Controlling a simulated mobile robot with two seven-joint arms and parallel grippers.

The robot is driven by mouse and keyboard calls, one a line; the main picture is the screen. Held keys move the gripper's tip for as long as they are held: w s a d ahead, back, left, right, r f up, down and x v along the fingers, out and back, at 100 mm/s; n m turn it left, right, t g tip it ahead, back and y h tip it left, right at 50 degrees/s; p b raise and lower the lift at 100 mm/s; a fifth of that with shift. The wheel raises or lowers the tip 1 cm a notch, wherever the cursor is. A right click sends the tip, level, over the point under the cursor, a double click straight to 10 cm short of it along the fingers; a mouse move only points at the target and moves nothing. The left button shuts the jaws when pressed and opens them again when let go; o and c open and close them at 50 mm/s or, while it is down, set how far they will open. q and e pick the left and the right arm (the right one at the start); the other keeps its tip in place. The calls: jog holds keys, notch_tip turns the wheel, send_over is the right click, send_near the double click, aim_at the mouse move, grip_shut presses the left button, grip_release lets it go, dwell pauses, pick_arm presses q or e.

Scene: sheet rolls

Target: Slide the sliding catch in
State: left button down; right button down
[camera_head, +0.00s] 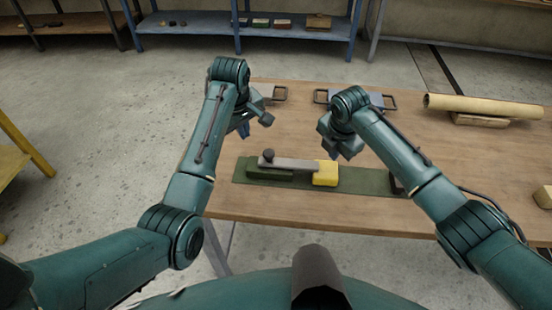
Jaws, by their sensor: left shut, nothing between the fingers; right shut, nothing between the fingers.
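The sliding catch is a grey bar (295,164) with a dark round knob (268,155) at its left end. It lies on a dark green base plate (361,182) near the table's front edge. The bar's right end reaches a yellow block (325,176); how far it goes into the block I cannot tell. My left gripper (244,130) is shut and empty, above the table beyond and left of the knob. My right gripper (346,156) is shut and empty, above and beyond the yellow block, apart from the bar.
The wooden table (290,118) is mostly clear in the middle. A tan sheet roll (482,106) rests on a wooden support (480,120) at the right. A grey tray (376,101) with dark handles stands at the back, partly behind my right arm. A small wooden block (543,197) sits at the right edge.

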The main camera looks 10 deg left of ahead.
jog(key=shift+w+v, duration=0.25)
jog(key=shift+v, duration=0.7)
jog(key=shift+w+v, duration=0.2)
jog(key=shift+v, duration=0.75)
jog(key=shift+r, duration=0.1)
